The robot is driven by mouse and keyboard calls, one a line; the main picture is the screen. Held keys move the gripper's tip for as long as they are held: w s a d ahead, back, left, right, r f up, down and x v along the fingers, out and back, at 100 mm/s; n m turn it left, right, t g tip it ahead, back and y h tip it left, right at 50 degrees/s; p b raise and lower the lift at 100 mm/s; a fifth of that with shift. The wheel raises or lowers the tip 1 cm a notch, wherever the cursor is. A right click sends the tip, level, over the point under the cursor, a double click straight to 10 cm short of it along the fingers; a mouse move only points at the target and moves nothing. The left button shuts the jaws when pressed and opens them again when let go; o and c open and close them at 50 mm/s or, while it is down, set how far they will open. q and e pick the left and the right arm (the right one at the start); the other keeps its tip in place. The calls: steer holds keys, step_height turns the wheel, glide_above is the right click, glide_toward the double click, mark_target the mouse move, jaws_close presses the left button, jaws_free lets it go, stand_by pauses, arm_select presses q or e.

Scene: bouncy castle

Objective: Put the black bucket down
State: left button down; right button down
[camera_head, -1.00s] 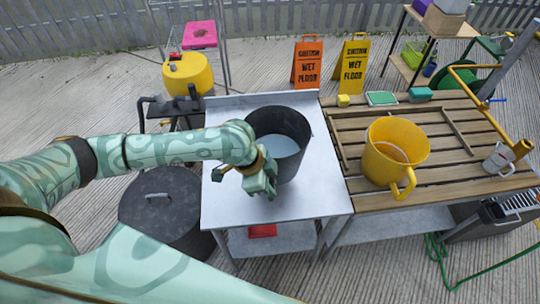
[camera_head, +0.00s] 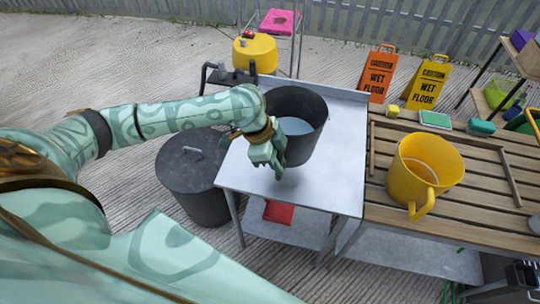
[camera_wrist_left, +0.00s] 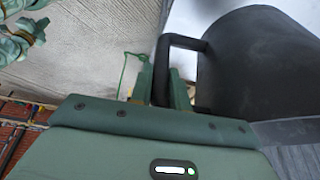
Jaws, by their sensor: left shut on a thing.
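The black bucket (camera_head: 304,143) is upright at the silver metal table (camera_head: 335,185), with pale liquid or a pale inside showing in it. I cannot tell whether its base touches the top. My left gripper (camera_head: 274,160) is at the bucket's near left side. In the left wrist view, its fingers (camera_wrist_left: 161,88) are shut around the dark side handle (camera_wrist_left: 183,41), and the bucket wall (camera_wrist_left: 262,60) stands to the right. The bucket's far side and base are partly hidden. My right gripper is not clearly visible.
A yellow bucket (camera_head: 410,180) stands on the slatted wooden table (camera_head: 485,205) to the right. A dark lidded bin (camera_head: 190,178) stands left of the metal table. Wet-floor signs (camera_head: 378,76) stand behind. The metal top's front is clear.

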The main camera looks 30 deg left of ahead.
mark_target(288, 151)
arm_select(q)
steer(key=w+f+b, duration=0.1)
steer(key=w+f, duration=0.1)
steer(key=w+f+b, duration=0.1)
steer(key=w+f, duration=0.1)
steer(key=w+f+b, duration=0.1)
steer(key=w+f, duration=0.1)
steer(key=w, duration=0.1)
steer(key=shift+d+f, duration=0.2)
steer(key=shift+d, duration=0.05)
steer(key=f+b, duration=0.1)
steer(key=f, duration=0.2)
steer(key=shift+w+f, duration=0.15)
steer(key=shift+w, duration=0.05)
steer(key=c, duration=1.8)
jaws_free()
steer(key=shift+s+f, duration=0.2)
steer(key=shift+f, duration=0.05)
steer(key=o, duration=0.5)
